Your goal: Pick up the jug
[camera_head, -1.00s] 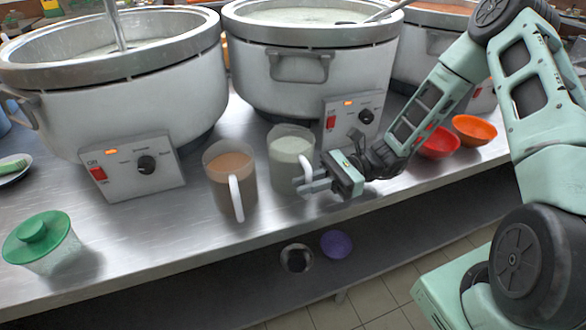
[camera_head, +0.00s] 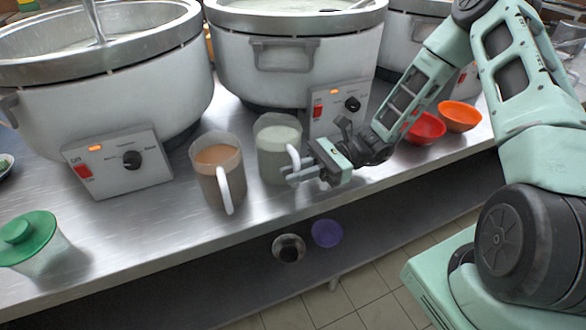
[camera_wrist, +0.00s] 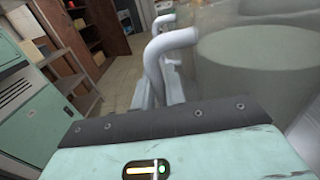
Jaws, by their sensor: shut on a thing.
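Two clear jugs with white handles stand side by side on the steel counter in the head view. The left jug (camera_head: 208,184) holds a brown liquid. The right jug (camera_head: 272,163) holds a pale greenish-white liquid. My gripper (camera_head: 297,176) is shut on the right jug's handle (camera_head: 293,157), at the jug's right front side. In the wrist view the white handle (camera_wrist: 168,45) rises between the fingers, and the jug's pale body (camera_wrist: 262,75) is at the right. The jug appears upright. I cannot tell whether its base touches the counter.
Large stockpots (camera_head: 290,65) with control boxes stand close behind the jugs. A green-lidded container (camera_head: 28,240) is at the left front. A red bowl (camera_head: 425,129) and an orange bowl (camera_head: 460,117) are to the right. A purple item (camera_head: 327,233) lies on the lower shelf.

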